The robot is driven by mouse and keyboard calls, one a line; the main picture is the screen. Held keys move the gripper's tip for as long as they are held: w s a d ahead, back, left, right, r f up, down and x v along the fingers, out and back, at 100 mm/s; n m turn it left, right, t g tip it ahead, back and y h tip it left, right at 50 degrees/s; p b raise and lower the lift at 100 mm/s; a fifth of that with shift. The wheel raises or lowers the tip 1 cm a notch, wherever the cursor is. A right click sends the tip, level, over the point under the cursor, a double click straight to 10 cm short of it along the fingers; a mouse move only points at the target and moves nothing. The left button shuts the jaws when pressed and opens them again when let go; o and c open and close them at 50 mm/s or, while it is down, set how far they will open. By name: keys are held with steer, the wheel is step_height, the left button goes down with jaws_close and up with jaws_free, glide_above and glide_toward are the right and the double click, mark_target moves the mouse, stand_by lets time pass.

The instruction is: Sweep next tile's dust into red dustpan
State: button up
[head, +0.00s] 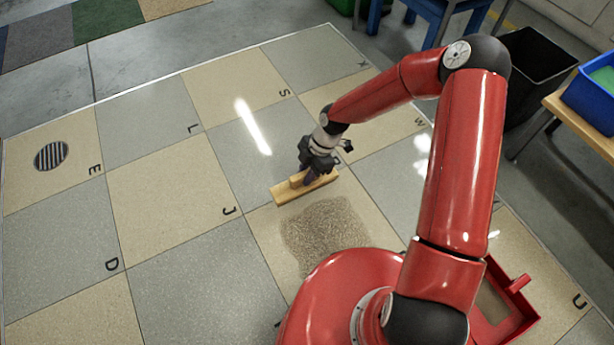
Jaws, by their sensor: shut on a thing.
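My gripper (312,172) is shut on a wooden brush (288,191), a long block with a raised handle. The brush is down at the floor, at the far edge of a patch of brown dust (325,232). The dust lies spread on a beige tile (262,218); its near part is hidden by my red base. The red dustpan (516,288) lies on the floor at the lower right, partly hidden behind my arm. Its handle points up and right.
Lettered grey and beige tiles cover the floor, mostly clear on the left. A round drain grate (51,155) sits in the far-left tile. A black bin (538,58) and a wooden table (585,125) with a blue crate (590,98) stand at the right.

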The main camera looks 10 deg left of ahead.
steer(key=shift+f, duration=3.5)
steer(key=shift+f, duration=0.7)
